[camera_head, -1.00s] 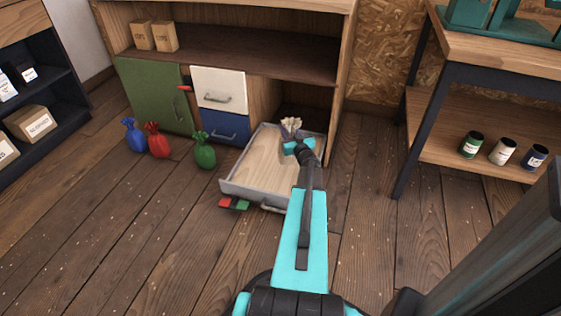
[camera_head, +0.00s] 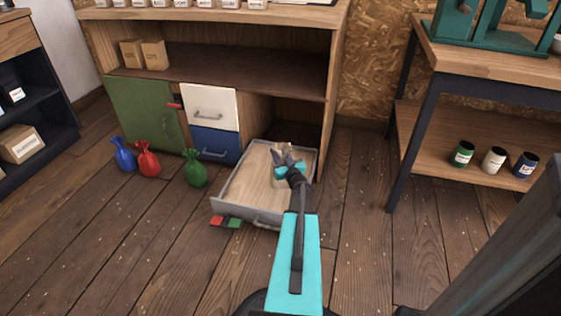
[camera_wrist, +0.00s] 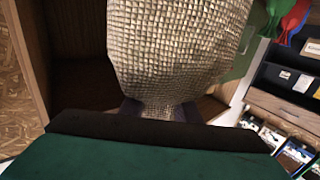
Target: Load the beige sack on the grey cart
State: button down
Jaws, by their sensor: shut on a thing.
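The beige sack (camera_head: 277,150) is in my gripper (camera_head: 287,160), which is shut on it. In the head view it shows over the open grey-rimmed drawer (camera_head: 232,196), partly hidden by my gripper. I cannot tell whether it touches the drawer. In the wrist view the sack's coarse woven cloth (camera_wrist: 175,45) fills the upper middle, narrowing down toward the jaws.
Blue (camera_head: 123,155), red (camera_head: 147,160) and green (camera_head: 195,170) sacks stand on the floor left of the drawer. A cabinet (camera_head: 225,88) stands behind. A workbench (camera_head: 480,80) with cans stands at right. The front floor is largely clear.

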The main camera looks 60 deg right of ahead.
jog(key=shift+r, duration=0.1)
jog(key=shift+f+b, duration=1.25)
jog(key=shift+f, duration=1.25)
jog(key=c, duration=1.3)
grip_release()
jog(key=shift+f, duration=0.1)
jog(key=p+v, duration=0.3)
jog(key=v, duration=0.9)
jog(key=shift+p, duration=0.35)
